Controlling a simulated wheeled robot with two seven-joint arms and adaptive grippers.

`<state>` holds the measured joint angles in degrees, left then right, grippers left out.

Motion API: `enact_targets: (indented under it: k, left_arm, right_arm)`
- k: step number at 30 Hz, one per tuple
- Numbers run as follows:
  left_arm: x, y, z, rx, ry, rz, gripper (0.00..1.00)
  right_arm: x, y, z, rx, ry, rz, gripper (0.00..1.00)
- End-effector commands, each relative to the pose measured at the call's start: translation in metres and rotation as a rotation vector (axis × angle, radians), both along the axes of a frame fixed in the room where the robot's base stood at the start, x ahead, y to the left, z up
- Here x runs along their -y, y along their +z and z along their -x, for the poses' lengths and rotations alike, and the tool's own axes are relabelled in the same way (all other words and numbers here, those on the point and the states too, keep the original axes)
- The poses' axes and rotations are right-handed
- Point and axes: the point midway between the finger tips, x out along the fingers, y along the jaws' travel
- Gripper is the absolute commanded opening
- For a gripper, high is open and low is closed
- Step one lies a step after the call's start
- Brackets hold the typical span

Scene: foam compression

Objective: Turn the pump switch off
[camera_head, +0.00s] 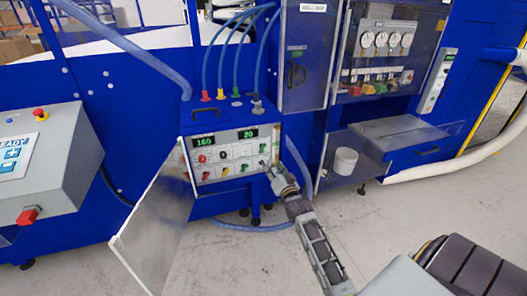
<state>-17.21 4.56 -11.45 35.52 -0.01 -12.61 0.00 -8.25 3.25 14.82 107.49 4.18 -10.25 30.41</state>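The blue pump box (222,113) stands in the middle, with its clear door (155,225) swung open to the left. Its pale front panel (215,146) has two lit green displays that seem to read 160 and 20. Below them are a red knob (202,158) and several small green and dark switches; their labels are too small to read, so I cannot tell which is the pump switch. My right gripper (273,174) is at the panel's lower right edge, in front of the box; its fingers are too small to judge. My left gripper is out of view.
A grey console (65,158) with red buttons stands at left. Blue hoses rise from the box top. At right are a cabinet with gauges (380,40) and a white bucket (345,160) on a low shelf. The grey floor (215,265) in front is open.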

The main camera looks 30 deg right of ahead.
Motion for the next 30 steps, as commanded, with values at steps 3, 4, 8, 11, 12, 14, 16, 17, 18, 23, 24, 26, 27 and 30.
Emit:
enact_targets:
  k: [3, 4, 8, 11, 12, 14, 16, 17, 18, 23, 24, 26, 27, 30]
  left_arm:
    - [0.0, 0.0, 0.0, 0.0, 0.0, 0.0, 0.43]
    - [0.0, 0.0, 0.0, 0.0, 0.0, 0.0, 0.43]
    - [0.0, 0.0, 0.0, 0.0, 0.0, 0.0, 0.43]
    - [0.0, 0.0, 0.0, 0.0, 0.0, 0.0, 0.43]
    - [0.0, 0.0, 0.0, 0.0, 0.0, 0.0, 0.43]
    - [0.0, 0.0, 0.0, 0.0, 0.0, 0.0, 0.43]
    - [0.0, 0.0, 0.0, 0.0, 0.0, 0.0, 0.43]
    - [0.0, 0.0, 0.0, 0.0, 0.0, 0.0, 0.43]
    - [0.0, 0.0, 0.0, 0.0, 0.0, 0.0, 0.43]
    - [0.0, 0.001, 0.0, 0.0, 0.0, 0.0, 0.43]
    - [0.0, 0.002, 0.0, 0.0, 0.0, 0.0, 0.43]
    - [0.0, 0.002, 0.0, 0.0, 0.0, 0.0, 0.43]
    - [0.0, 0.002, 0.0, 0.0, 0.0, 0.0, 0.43]
    - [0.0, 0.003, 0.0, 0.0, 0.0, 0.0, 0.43]
  right_arm:
    - [0.0, 0.0, 0.0, 0.003, 0.0, -0.013, 0.33]
    - [0.0, 0.0, 0.0, 0.003, 0.0, -0.014, 0.33]
    - [0.0, 0.0, 0.0, 0.003, 0.0, -0.013, 0.33]
    - [0.0, 0.0, 0.0, 0.003, 0.0, -0.013, 0.33]
    - [0.0, 0.0, 0.0, 0.003, 0.0, -0.013, 0.33]
    - [0.0, 0.0, -0.001, 0.003, 0.0, -0.013, 0.33]
    - [0.0, 0.0, -0.002, 0.003, 0.0, -0.012, 0.33]
    - [0.001, 0.0, -0.003, 0.003, 0.0, -0.012, 0.33]
    - [0.001, 0.0, -0.004, 0.003, 0.0, -0.012, 0.33]
    - [0.003, 0.0, -0.013, 0.003, 0.0, -0.012, 0.33]
    - [0.004, 0.0, -0.016, 0.003, 0.0, -0.012, 0.33]
    - [0.005, 0.001, -0.02, 0.004, 0.0, -0.011, 0.33]
    - [0.006, 0.001, -0.023, 0.004, 0.0, -0.011, 0.33]
    - [0.008, 0.001, -0.032, 0.004, 0.0, -0.011, 0.33]
